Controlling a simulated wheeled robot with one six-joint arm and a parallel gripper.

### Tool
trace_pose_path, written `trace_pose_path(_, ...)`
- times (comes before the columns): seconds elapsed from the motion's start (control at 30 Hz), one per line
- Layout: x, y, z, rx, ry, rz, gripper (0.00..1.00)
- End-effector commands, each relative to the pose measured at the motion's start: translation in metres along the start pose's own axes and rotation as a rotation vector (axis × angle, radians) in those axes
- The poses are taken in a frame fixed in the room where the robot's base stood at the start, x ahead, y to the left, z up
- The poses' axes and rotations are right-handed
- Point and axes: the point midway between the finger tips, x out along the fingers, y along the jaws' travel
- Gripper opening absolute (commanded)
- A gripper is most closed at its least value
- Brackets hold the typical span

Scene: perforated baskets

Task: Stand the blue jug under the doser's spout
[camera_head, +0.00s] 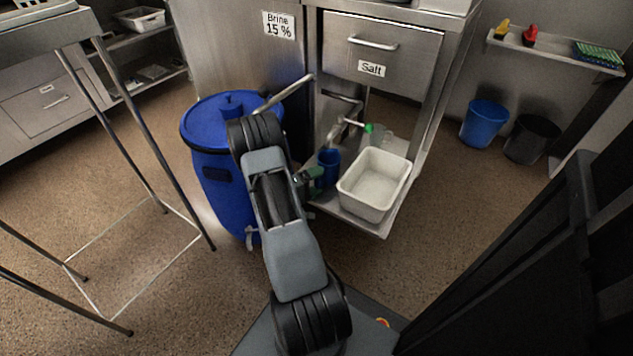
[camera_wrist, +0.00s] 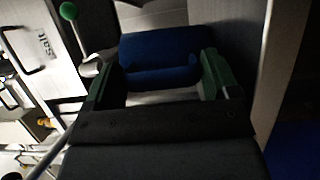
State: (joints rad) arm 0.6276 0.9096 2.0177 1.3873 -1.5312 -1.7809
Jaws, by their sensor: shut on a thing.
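The blue jug (camera_head: 329,160) is over the left part of the low steel shelf under the salt drawer, left of the white tub. My gripper (camera_head: 311,176) has green fingers and is shut on the jug. In the wrist view the jug (camera_wrist: 165,48) fills the space between the fingers (camera_wrist: 160,76). I cannot tell whether its base touches the shelf. A bent metal pipe (camera_head: 346,124), seemingly the doser's spout, is just above and right of the jug. A green knob (camera_head: 369,128) is beside it; a green ball on a lever (camera_wrist: 69,11) shows in the wrist view.
The white tub (camera_head: 374,185) takes up the right of the shelf. A large blue barrel (camera_head: 222,180) stands close to my arm's left. A steel drawer (camera_head: 381,52) labelled Salt overhangs the shelf. A steel-legged table stands at the left. Buckets (camera_head: 485,124) stand at the back right.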

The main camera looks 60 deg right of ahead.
Motion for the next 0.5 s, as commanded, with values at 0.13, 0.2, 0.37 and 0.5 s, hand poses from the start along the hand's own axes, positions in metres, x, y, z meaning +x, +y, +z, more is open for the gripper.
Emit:
trace_pose_path(0.13, -0.0001, -0.0019, -0.0001, 0.0, 0.0, 0.0, 0.89)
trace_pose_path(0.2, -0.0001, -0.0019, -0.0001, 0.0, 0.0, 0.0, 0.92)
trace_pose_path(0.37, -0.0002, -0.0017, 0.0, 0.0, 0.0, 0.0, 0.92)
trace_pose_path(0.5, -0.0049, 0.0026, -0.0005, -0.001, 0.003, 0.0, 0.92)
